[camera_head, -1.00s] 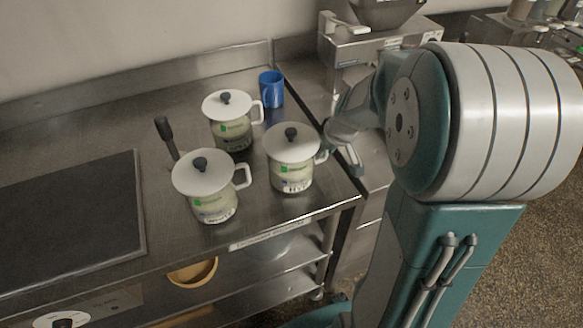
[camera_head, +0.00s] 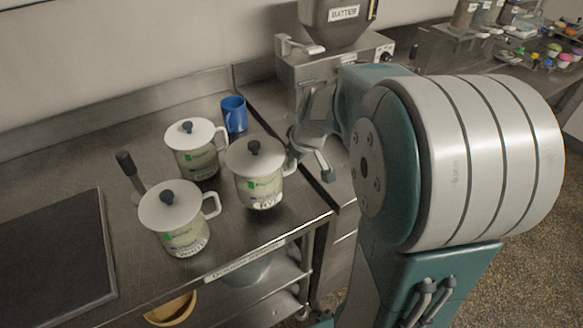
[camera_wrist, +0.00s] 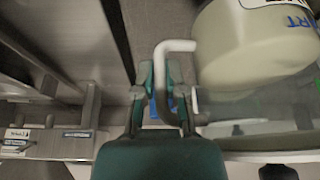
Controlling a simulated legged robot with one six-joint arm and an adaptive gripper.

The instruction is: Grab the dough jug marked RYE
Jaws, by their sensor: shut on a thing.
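The RYE jug (camera_head: 262,190) is cream with a white lid and dark knob; RYE shows low on its side. Two similar jugs stand on the counter, one at front left (camera_head: 180,235) and one behind (camera_head: 197,160).
A blue mug (camera_head: 234,114) stands behind the jugs. A dark handle (camera_head: 128,168) rises beside the front left jug. A dark flat plate (camera_head: 50,255) lies at left. A BATTER machine (camera_head: 330,65) stands behind my arm. The counter's front edge (camera_head: 270,245) is close.

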